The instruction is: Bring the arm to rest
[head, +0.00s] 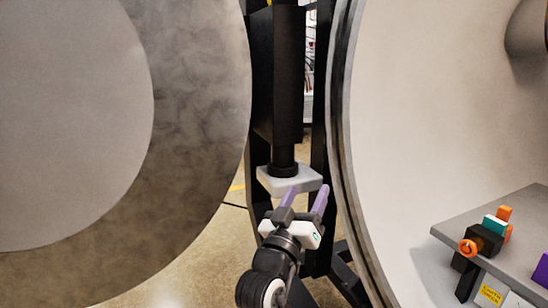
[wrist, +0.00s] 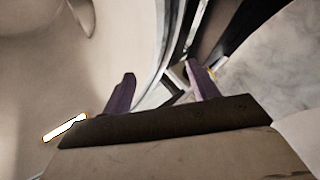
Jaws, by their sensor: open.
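My gripper (head: 305,201) is in the lower middle of the head view, in front of the gap between the round furnace door and the furnace chamber. Its two purple fingers stand apart with nothing between them. In the wrist view my gripper (wrist: 162,85) also shows its two purple fingers spread and empty. The furnace door (head: 200,130) fills the left of the head view. The open chamber (head: 400,110) fills the right. I cannot tell whether the gripper touches the grey hinge block behind it.
A black hinge column (head: 288,90) with a light grey block (head: 284,180) stands behind my gripper. A grey shelf (head: 450,225) in the chamber at right bears a black, orange and teal object (head: 486,238) and a purple piece (head: 541,268). Bare floor (head: 215,245) shows below the door.

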